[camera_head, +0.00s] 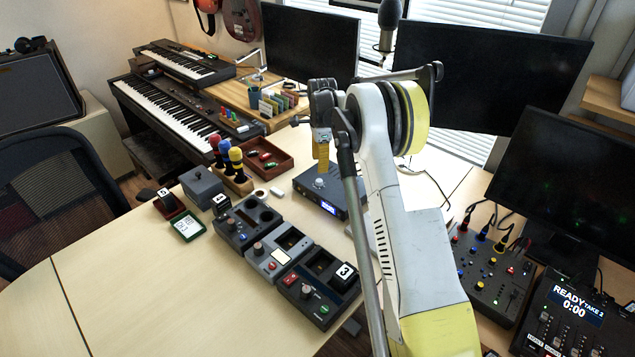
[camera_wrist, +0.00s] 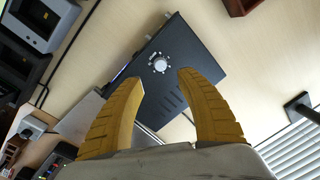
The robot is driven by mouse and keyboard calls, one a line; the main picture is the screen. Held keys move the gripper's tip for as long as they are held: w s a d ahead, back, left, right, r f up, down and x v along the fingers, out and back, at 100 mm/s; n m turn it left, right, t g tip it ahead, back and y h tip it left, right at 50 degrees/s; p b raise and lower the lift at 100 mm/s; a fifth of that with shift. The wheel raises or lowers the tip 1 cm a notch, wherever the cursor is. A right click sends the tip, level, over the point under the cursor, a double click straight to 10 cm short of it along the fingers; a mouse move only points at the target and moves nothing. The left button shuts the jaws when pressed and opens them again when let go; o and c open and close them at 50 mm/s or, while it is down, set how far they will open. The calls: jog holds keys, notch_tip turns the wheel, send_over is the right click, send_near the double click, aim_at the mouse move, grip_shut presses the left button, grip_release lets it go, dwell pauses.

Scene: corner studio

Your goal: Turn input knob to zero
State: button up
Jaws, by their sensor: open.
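A dark audio interface box (camera_head: 308,194) with a small lit display sits on the desk below my gripper. Its light grey round knob (camera_head: 319,183) shows on the box. In the wrist view the box (camera_wrist: 195,90) lies tilted, and the knob (camera_wrist: 160,64), with pale marks around it, shows just beyond the gap between my fingers. My gripper (camera_wrist: 161,78) has yellow ribbed fingers, spread open and empty. In the head view my gripper (camera_head: 322,168) points down above the knob; contact cannot be seen. The knob's exact setting is too small to read.
Three desk units, one a grey-topped unit (camera_head: 278,254), stand left of my arm. A wooden holder (camera_head: 236,180) with coloured knobs and a red-brown tray (camera_head: 264,160) stand behind them. A mixer (camera_head: 492,266) is at right. The front-left desk is clear.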

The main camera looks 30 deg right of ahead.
aim_at(319, 180)
jog(key=f+b, duration=0.1)
jog(key=f, duration=0.2)
jog(key=f+b, duration=0.1)
jog(key=f, duration=0.4)
jog(key=shift+w+f+b, duration=0.3)
jog(key=shift+f+b, duration=0.05)
jog(key=shift+b, duration=0.05)
grip_shut()
